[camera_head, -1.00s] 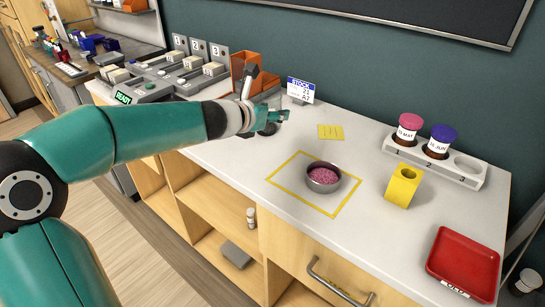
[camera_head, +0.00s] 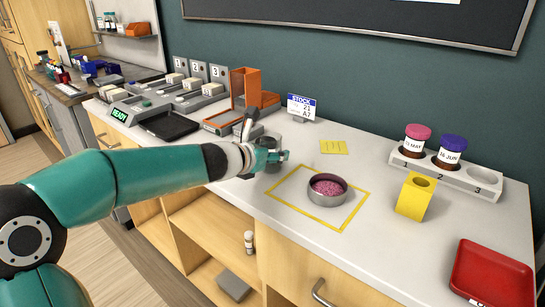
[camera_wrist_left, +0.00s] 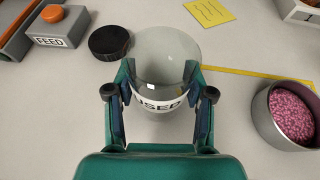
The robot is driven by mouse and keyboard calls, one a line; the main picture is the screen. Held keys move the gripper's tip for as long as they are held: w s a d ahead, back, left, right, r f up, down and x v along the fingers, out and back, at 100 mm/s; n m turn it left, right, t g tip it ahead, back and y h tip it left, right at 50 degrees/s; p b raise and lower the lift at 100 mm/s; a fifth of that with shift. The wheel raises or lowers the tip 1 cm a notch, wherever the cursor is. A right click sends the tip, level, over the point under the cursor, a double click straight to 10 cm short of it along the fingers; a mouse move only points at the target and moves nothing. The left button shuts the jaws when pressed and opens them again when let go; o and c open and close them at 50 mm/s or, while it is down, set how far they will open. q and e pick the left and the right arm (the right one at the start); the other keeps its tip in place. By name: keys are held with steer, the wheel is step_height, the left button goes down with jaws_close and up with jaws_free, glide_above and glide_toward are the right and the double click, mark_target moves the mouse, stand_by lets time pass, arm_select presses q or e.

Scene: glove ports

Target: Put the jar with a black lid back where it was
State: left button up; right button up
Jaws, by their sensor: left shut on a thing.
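My left gripper (camera_head: 272,158) is shut around a clear, open-topped glass vessel labelled USED (camera_wrist_left: 160,62), low over or on the white counter. A round black disc like a lid (camera_wrist_left: 109,42) lies beside the vessel in the left wrist view; I cannot tell whether it is a loose lid or tops something. A grey rack (camera_head: 450,174) at the right holds a jar with a pink lid (camera_head: 416,138) in place 1 and one with a purple lid (camera_head: 452,150) in place 2. Place 3 (camera_head: 485,179) is empty. No jar plainly wearing a black lid shows. My right gripper is out of view.
A metal bowl of pink grains (camera_head: 327,190) stands inside a yellow taped square (camera_head: 345,226). A yellow block with a hole (camera_head: 415,196), a red tray (camera_head: 490,275), a yellow note (camera_head: 334,147) and a stock sign (camera_head: 301,107) are nearby. An orange feeder (camera_head: 244,88) stands behind my gripper.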

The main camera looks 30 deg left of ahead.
arm_select(q)
steer(key=shift+f, duration=0.1)
steer(key=o, duration=1.2)
steer(key=shift+o, duration=0.2)
steer(key=shift+r, duration=0.25)
steer(key=p+v, duration=0.4)
steer(key=v, duration=0.7)
steer(key=shift+s+r, duration=0.15)
steer(key=shift+s, duration=0.3)
